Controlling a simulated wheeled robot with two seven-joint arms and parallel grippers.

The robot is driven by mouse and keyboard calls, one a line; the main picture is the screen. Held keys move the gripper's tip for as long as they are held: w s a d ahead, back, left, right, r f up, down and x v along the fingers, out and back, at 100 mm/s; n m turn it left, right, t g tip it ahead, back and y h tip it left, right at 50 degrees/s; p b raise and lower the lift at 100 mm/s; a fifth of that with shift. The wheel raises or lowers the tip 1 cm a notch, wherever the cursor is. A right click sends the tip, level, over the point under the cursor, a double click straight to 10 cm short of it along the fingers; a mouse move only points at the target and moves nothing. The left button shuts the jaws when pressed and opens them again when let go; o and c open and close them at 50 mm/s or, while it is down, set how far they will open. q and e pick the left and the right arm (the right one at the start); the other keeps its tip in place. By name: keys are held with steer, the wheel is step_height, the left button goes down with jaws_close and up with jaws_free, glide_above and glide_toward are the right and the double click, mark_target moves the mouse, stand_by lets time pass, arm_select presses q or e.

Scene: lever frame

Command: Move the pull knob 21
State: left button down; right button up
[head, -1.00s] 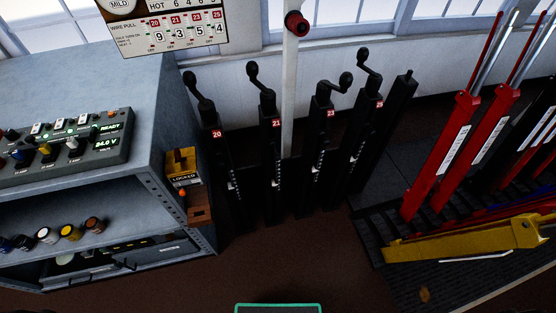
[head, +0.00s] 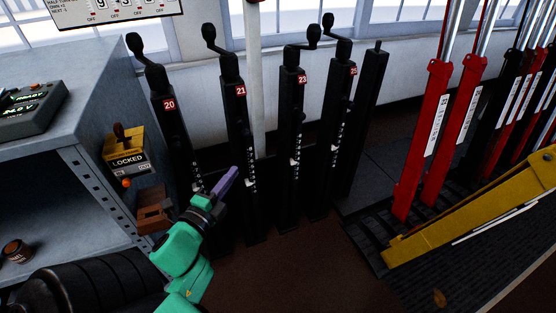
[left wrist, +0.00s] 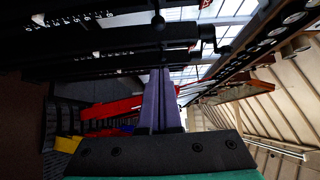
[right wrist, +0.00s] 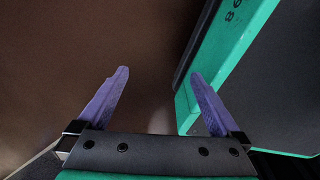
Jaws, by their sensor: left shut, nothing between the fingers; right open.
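The black post labelled 21 (head: 241,110) stands upright, second from left in the row. A crank with a round grip (head: 208,32) tops it, and pale scale marks run down its lower part. My left gripper (head: 232,171) is shut and empty, its purple fingers pointing up and right at the lower part of post 21. I cannot tell whether they touch it. In the left wrist view a small round black knob (left wrist: 158,20) stands out beyond the shut fingertips; its post number is not visible there. My right gripper (right wrist: 157,74) is open and empty over brown floor.
Posts 20 (head: 170,110), 23 (head: 293,110) and 25 (head: 343,110) flank it closely. A grey cabinet (head: 97,75) with a yellow LOCKED box (head: 125,150) is at left. Red levers (head: 412,150) and a yellow beam (head: 460,210) are at right.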

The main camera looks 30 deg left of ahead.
mark_target(242, 135)
arm_select(q)
steer(key=w+a+p, duration=0.1)
steer(key=w+a, duration=0.4)
steer(key=w, duration=0.7)
steer(key=shift+a, duration=0.2)
arm_select(e)
steer(key=shift+w+a+r, duration=0.3)
steer(key=shift+w+r, duration=0.3)
steer(key=shift+r, duration=0.1)
arm_select(q)
steer(key=shift+w, duration=0.15)
steer(key=shift+w+a+r, duration=0.1)
steer(key=shift+w+a, duration=0.25)
steer(key=shift+a, duration=0.25)
steer(key=shift+w+a+r, duration=0.1)
steer(key=shift+w+a, duration=0.2)
steer(key=shift+a, duration=0.25)
arm_select(e)
steer(key=shift+d, duration=0.2)
steer(key=shift+s+d, duration=0.1)
